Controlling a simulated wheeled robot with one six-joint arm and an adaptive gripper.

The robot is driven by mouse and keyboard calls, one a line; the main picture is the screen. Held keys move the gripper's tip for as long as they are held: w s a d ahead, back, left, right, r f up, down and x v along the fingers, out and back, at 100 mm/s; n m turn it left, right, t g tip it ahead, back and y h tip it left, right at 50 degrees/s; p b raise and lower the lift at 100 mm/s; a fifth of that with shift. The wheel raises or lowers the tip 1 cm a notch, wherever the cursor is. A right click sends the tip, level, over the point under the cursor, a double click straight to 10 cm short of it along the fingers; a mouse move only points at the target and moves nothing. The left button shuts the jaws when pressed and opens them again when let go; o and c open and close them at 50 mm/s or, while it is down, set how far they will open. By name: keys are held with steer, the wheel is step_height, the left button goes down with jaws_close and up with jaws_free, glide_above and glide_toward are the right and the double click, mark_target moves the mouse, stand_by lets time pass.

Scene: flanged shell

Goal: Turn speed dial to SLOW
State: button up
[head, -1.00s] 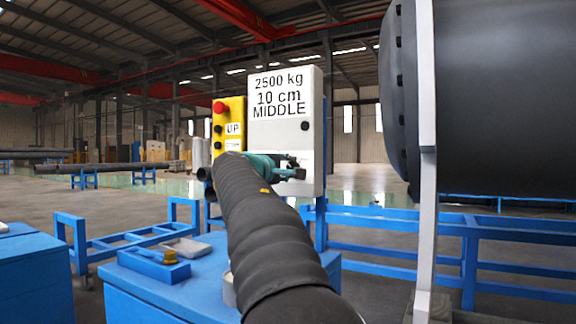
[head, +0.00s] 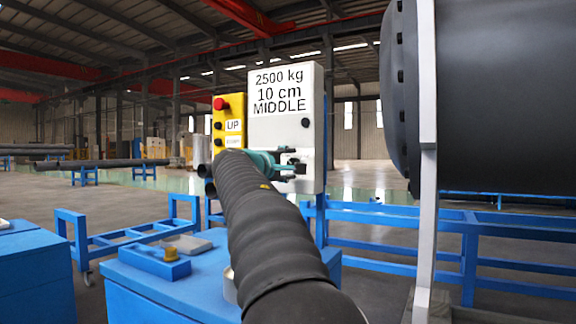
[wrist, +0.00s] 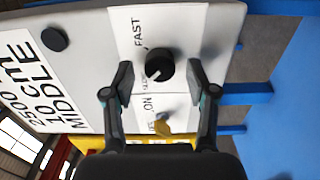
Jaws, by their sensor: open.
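The speed dial (wrist: 160,65) is a round black knob with a white pointer mark, on a white label panel in the wrist view. Its mark points to the lower left in that view. The word FAST (wrist: 138,33) is above and left of it; a smaller word below, beside the left finger, is partly hidden. My gripper (wrist: 160,77) is open, with one finger on each side of the dial and gaps visible between. In the head view my gripper (head: 291,164) is at the lower part of the white control box (head: 285,95), and the dial is hidden there.
A yellow switch (wrist: 162,127) beside the word ON lies between my fingers, nearer the palm. Another black knob (wrist: 54,39) is at the left. A yellow pendant (head: 228,112) with a red button adjoins the box. A large dark shell (head: 495,95) stands at the right.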

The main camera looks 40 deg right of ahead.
steer(key=shift+a, duration=0.1)
steer(key=v, duration=1.1)
steer(key=shift+s+a, duration=0.2)
steer(key=shift+a, duration=0.15)
